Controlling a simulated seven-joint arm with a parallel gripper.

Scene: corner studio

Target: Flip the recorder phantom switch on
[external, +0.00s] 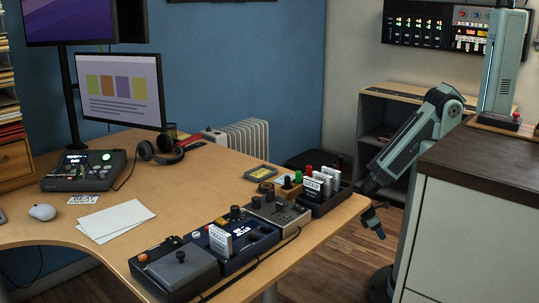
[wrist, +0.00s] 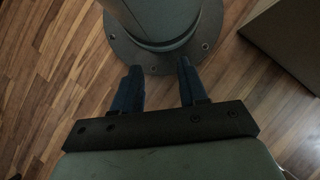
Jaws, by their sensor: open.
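A dark desktop unit with a small lit screen and a round green light (external: 85,170) sits at the left of the wooden desk, below the monitor. It may be the recorder, but its labels are too small to read, and I cannot make out a phantom switch or its position. My gripper (external: 374,218) hangs low, just off the desk's right end and far from that unit. In the wrist view my gripper (wrist: 157,84) points down with its two blue fingers apart and nothing between them. The recorder is not in the wrist view.
Pedals and small boxes (external: 230,240) line the desk's front and right edges. Headphones (external: 162,150), a monitor (external: 118,90), white paper (external: 115,220) and a mouse (external: 42,212) are near the unit. A white cabinet (external: 470,240) stands at right. A lit panel (external: 435,25) hangs on the wall.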

